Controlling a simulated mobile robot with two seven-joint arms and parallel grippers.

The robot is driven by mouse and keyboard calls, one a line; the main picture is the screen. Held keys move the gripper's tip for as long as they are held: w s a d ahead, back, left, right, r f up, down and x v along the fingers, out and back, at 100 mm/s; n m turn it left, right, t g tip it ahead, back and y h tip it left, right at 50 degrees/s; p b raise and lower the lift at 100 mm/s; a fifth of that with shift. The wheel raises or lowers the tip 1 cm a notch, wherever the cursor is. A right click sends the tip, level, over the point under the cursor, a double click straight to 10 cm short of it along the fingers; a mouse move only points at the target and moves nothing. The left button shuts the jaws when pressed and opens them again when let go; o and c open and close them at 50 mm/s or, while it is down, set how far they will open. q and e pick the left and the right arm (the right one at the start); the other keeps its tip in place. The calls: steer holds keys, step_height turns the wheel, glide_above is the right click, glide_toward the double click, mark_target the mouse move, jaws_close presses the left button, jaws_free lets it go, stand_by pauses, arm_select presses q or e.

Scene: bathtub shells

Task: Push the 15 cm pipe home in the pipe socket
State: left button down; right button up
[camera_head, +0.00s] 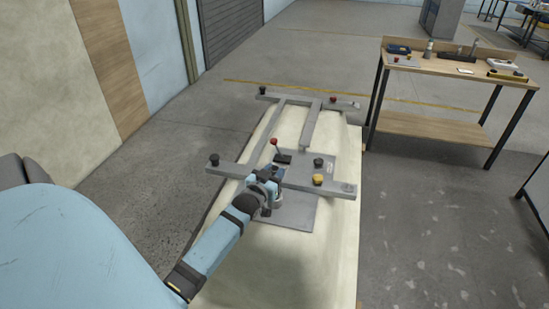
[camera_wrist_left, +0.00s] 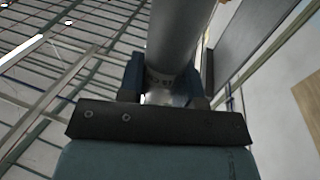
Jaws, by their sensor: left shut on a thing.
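My left gripper (camera_head: 271,193) is over the pale bathtub shell (camera_head: 322,258), beside the near crossbar of a grey metal frame (camera_head: 328,186) on it. In the left wrist view my left gripper (camera_wrist_left: 165,82) is shut on a grey cylinder, which I take to be the 15 cm pipe (camera_wrist_left: 181,32). The pipe runs up between the blue-tipped fingers and out of the top of that view; faint marks show near its lower end. In the head view the gripper and arm largely hide the pipe. I cannot make out the pipe socket, nor whether the pipe touches it. My right gripper is not in view.
A red-knobbed lever (camera_head: 274,143) and a yellow knob (camera_head: 318,180) stand close to the gripper. A flat grey plate (camera_head: 297,213) lies under the frame. A wooden workbench (camera_head: 440,70) with small items stands at the back right. The floor left of the shell is clear.

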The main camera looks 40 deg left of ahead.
arm_select(q)
steer(key=shift+f, duration=0.5)
steer(key=c, duration=0.7)
jaws_free()
steer(key=b+v, duration=0.1)
steer(key=v, duration=1.3)
